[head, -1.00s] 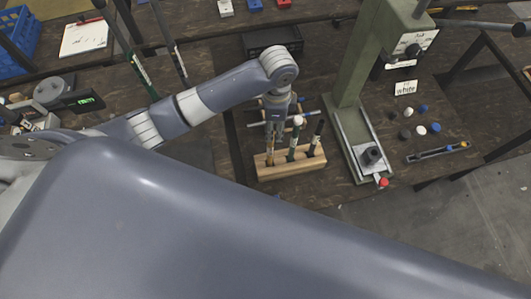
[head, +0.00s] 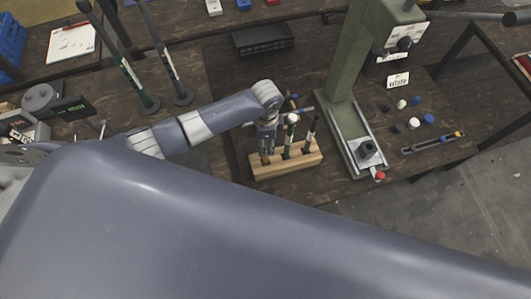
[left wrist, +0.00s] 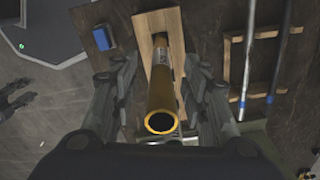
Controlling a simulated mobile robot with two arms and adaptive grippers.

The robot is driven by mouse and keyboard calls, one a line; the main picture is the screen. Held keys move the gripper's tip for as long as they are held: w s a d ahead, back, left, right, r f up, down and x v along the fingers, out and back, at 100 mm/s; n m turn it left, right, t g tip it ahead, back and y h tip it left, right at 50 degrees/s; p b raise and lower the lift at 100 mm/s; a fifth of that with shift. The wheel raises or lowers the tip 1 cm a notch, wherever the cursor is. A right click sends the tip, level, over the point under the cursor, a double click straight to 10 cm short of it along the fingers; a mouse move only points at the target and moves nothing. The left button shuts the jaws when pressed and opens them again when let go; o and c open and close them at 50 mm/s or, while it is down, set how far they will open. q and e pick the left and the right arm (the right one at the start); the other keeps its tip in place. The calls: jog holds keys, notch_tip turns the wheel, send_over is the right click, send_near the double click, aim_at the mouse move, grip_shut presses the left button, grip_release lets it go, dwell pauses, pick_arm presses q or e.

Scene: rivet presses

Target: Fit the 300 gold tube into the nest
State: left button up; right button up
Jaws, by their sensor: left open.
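The gold tube (left wrist: 161,90) stands in the left hole of a wooden block (head: 287,166). In the left wrist view its open end points at the camera, and a small label on its side is unreadable. My left gripper (head: 267,146) is over the tube, with its open fingers on either side; gaps show between fingers and tube in the wrist view. My right gripper is out of view.
The green press (head: 342,75) rises just right of the block. Several small caps and a tray (head: 433,143) lie right of it. Two tall rods (head: 127,65) stand at the left.

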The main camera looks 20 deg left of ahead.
pick_arm(q)
jog(key=shift+f, duration=0.35)
grip_shut()
jog(key=shift+r, duration=0.1)
